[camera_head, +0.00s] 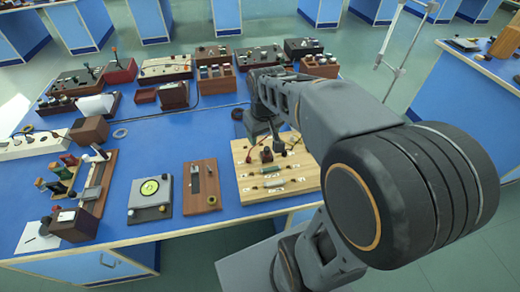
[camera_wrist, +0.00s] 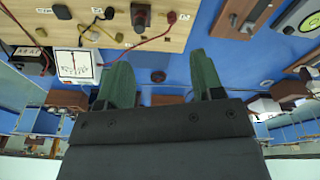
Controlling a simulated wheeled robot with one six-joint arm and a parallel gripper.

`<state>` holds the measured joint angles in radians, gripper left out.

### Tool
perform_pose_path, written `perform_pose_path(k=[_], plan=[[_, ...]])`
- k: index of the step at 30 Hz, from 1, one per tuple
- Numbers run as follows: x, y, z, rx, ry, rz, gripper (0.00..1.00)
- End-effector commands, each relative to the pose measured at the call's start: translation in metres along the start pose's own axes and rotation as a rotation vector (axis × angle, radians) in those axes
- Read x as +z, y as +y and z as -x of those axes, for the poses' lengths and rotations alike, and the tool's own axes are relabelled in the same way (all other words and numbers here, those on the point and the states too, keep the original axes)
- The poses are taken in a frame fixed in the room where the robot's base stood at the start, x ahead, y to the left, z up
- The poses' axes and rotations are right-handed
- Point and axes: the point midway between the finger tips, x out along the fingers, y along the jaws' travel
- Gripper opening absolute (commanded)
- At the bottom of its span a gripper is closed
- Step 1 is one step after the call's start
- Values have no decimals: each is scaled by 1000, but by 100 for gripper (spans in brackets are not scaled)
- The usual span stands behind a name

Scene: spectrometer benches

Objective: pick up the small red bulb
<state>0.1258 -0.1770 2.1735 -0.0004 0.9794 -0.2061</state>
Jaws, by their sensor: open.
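I cannot pick out the small red bulb with certainty. A light wooden circuit board (camera_head: 262,185) lies on the blue bench and carries resistors, leads and small dark parts. The board (camera_wrist: 115,30) also shows in the wrist view, with a small dark red round part (camera_wrist: 171,17) and a red lead on it. My gripper (camera_head: 265,138) hangs near the board's back edge, partly hidden by my arm. In the wrist view my gripper (camera_wrist: 162,65) is open, its two green fingers apart and nothing held. A small dark round thing (camera_wrist: 158,77) is on the blue surface between them.
A grey plate with a yellow-green dial (camera_head: 149,188) and a brown wooden plate (camera_head: 201,190) lie left of the board. Several instrument boxes stand along the back. A white-faced meter (camera_wrist: 75,64) is near one finger. Blue bench top (camera_head: 160,135) is clear left of my gripper.

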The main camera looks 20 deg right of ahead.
Motion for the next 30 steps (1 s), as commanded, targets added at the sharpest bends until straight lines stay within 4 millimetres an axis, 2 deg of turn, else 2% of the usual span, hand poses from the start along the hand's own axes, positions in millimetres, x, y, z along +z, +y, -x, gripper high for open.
perform_pose_path(k=[3, 6, 11, 15, 24, 30], plan=[[-30, 17, -14, -12, -65, 44, 61], [-47, 30, -27, -24, -106, 78, 61], [-62, 45, -44, -38, -147, 107, 61], [-64, 51, -63, -45, -163, 114, 61], [-56, 52, -114, -45, -164, 112, 61], [-53, 51, -132, -44, -161, 112, 61]])
